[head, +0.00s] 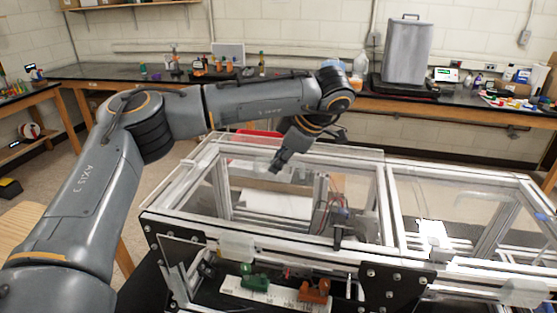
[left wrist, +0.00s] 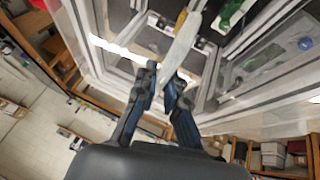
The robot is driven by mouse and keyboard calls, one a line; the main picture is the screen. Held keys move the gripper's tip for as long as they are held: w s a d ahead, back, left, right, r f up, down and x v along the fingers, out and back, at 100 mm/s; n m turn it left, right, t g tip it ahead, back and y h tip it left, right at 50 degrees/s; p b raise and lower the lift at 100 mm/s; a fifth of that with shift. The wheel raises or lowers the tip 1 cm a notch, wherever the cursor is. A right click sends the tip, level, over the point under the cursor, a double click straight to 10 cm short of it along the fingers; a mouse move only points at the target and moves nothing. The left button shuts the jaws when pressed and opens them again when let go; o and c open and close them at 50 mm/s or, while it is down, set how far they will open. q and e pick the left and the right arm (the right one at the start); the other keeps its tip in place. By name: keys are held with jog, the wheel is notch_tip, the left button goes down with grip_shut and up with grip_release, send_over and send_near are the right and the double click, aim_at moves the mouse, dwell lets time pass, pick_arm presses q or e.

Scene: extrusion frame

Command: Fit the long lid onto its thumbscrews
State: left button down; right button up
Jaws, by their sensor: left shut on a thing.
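The long lid (head: 345,163) looks like a clear panel over the left bay of the metal extrusion frame (head: 300,240). Its edges are hard to make out. My left gripper (head: 275,167) reaches over the frame from the left and points down at the panel. In the left wrist view its dark fingers (left wrist: 163,82) are close together, shut on what appears to be the lid. The exact grip is too small to tell. A pale narrow bar (left wrist: 184,42) shows just past the fingertips. I cannot make out the thumbscrews. My right gripper is not in view.
A green part (head: 255,282) and an orange part (head: 315,291) sit at the frame's front. Another clear-covered bay (head: 455,190) extends to the right. Behind is a black bench (head: 130,72) with a grey case (head: 408,52). Open floor shows left of the frame.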

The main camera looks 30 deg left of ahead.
pick_arm(q)
jog(key=shift+f+b, duration=0.6)
jog(key=shift+f, duration=0.3)
jog(key=c, duration=1.3)
grip_release()
jog(key=shift+c, duration=0.2)
jog(key=shift+s+f, duration=0.1)
jog(key=v, duration=1.2)
